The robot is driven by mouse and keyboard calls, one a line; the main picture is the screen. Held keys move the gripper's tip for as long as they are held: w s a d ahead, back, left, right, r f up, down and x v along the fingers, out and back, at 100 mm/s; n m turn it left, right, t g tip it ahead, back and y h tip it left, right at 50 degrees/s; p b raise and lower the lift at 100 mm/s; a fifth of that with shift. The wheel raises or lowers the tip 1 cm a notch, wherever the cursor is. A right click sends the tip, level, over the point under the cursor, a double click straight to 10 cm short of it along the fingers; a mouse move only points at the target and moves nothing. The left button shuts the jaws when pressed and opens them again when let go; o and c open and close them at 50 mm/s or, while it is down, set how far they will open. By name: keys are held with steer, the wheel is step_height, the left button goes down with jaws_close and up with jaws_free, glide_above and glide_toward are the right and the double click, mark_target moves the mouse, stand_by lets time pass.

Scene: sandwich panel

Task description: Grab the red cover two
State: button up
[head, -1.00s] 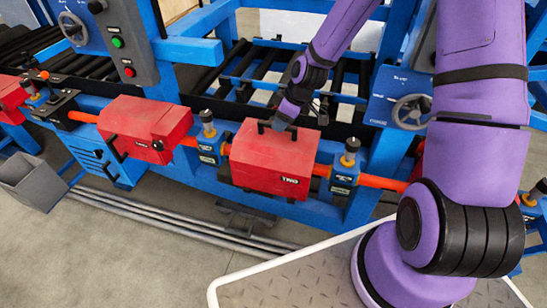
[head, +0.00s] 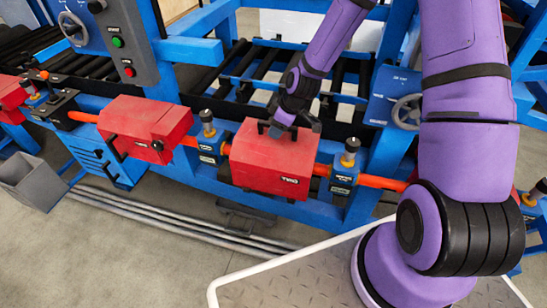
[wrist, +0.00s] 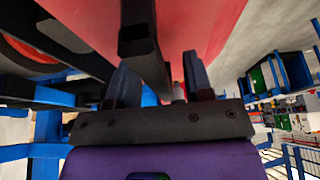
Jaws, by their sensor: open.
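The red cover marked TWO (head: 262,165) sits shut over the orange pipe on the blue frame, and a black handle stands on its top. The cover's red surface fills the upper middle of the wrist view (wrist: 205,22). My gripper (head: 281,128) is at the top of this cover, by the handle. In the wrist view my gripper (wrist: 160,75) is open, with a dark bar (wrist: 138,42), which looks like the handle, between its two fingers. I cannot tell whether either finger touches it. The wrist hides part of the handle in the head view.
Another red cover (head: 145,128) sits to the left on the same orange pipe (head: 380,182). Blue posts with black knobs (head: 349,158) stand beside cover two. A handwheel (head: 407,110) is to the right, and black rollers lie behind. A grey bin (head: 30,182) is at far left.

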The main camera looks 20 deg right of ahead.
steer(key=shift+f, duration=0.1)
jaws_close()
stand_by(1.5)
